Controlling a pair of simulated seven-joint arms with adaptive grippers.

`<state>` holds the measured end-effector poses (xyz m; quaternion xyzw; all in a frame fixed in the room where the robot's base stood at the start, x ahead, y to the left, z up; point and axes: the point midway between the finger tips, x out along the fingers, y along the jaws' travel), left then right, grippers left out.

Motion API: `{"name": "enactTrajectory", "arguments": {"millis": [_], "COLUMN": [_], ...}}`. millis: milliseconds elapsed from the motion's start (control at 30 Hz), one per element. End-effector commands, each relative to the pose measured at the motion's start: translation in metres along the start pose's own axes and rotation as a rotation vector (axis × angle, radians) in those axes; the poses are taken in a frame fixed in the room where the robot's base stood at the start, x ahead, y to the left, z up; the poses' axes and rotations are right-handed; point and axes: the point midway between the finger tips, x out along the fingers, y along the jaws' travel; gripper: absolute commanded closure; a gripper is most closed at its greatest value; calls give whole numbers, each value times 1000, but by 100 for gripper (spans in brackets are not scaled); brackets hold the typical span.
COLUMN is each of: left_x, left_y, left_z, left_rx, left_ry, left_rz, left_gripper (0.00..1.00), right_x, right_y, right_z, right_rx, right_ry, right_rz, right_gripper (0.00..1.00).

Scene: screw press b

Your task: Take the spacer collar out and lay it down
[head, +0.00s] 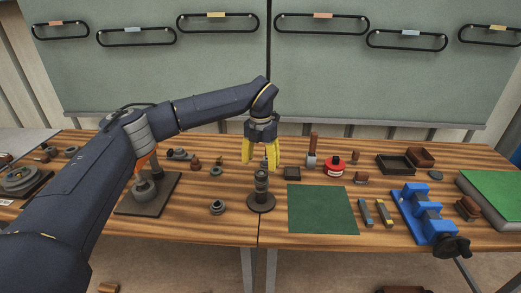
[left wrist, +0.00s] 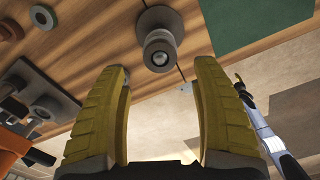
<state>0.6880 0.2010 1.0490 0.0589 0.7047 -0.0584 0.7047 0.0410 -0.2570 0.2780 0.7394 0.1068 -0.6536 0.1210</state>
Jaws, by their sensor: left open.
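A dark grey upright post (head: 261,184) on a round base stands near the front middle of the bench, with grey ring-like parts stacked on it. In the left wrist view the post (left wrist: 160,48) shows nearly end on, just past the fingertips. I cannot tell which of its parts is the spacer collar. My left gripper (head: 259,162) is open, its yellow fingers pointing down around the top of the post. In the left wrist view its fingers (left wrist: 160,72) are apart with nothing held between them.
A green mat (head: 322,209) lies bare right of the post. A loose grey ring part (head: 217,207) lies left of it. The press (head: 148,205) stands further left, partly behind my arm. A blue vise (head: 424,213) and a red round container (head: 334,166) stand to the right.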

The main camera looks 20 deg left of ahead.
Motion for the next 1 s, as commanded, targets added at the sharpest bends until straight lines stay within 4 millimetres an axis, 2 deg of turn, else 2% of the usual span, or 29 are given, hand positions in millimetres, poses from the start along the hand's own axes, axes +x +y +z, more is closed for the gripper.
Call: {"name": "enactTrajectory", "arguments": {"millis": [33, 200, 400, 900, 1000], "left_x": [9, 29, 43, 49, 49], "left_y": [0, 0, 0, 0, 0], "left_z": [0, 0, 0, 0, 0], "left_rx": [0, 1, 1, 1, 1], "left_ry": [2, 1, 0, -1, -1], "left_rz": [-1, 0, -1, 0, 0], "left_gripper": [34, 34, 34, 34, 46], "right_x": [0, 0, 0, 0, 0], "right_y": [0, 0, 0, 0, 0], "right_z": [0, 0, 0, 0, 0], "right_rx": [0, 0, 0, 0, 0], "right_ry": [0, 0, 0, 0, 0], "right_rz": [0, 0, 0, 0, 0], "right_gripper": [56, 56, 56, 56, 56]}}
